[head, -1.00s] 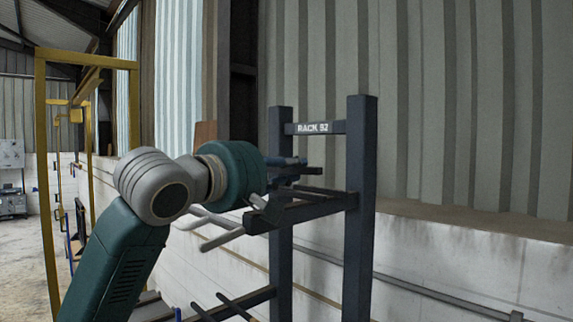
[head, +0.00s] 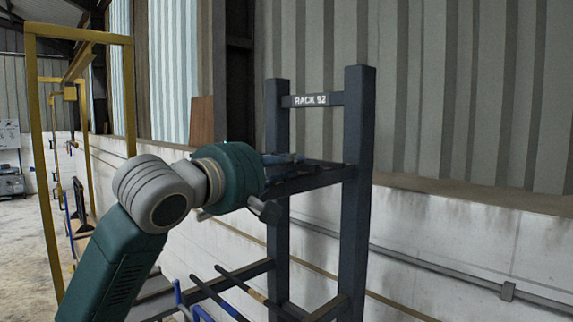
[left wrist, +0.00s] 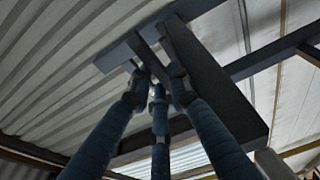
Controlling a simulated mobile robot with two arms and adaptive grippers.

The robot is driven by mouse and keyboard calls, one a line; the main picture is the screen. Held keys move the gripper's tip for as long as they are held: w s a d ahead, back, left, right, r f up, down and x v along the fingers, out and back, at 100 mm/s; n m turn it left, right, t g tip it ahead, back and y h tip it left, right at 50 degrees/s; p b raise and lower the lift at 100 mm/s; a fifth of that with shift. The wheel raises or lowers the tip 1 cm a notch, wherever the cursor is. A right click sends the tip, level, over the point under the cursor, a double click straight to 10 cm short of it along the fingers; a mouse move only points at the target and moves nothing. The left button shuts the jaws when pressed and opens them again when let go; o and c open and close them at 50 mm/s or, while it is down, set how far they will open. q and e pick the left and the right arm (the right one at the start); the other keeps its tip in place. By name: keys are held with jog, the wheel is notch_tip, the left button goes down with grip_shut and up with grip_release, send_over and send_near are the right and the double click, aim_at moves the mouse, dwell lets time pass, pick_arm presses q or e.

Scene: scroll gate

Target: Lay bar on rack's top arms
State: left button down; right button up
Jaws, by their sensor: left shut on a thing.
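The rack (head: 358,215) is a dark blue-grey frame of two posts, labelled "RACK 92". Its near top arm (head: 318,181) reaches left from the right post towards my wrist. My left gripper (head: 288,160) is at the height of the top arms, its blue fingers partly hidden behind the teal wrist. In the left wrist view its fingers (left wrist: 154,82) are drawn together, with dark rack members beyond. A short grey rounded end (head: 264,210) shows below the wrist; it looks like part of the bar, the rest hidden. I cannot tell whether it touches the arms. My right gripper is out of view.
Lower dark rods (head: 240,288) project left from the rack. A yellow frame (head: 42,170) stands at the left. A white wall (head: 450,230) with a grey pipe (head: 430,268) runs behind the rack. Floor at the far left is clear.

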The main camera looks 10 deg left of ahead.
pick_arm(q)
jog(key=shift+s+r, duration=0.1)
jog(key=shift+r, duration=0.1)
jog(key=c, duration=1.5)
grip_release()
jog(key=shift+c, duration=0.2)
jog(key=v, duration=1.2)
jog(key=shift+f, duration=0.2)
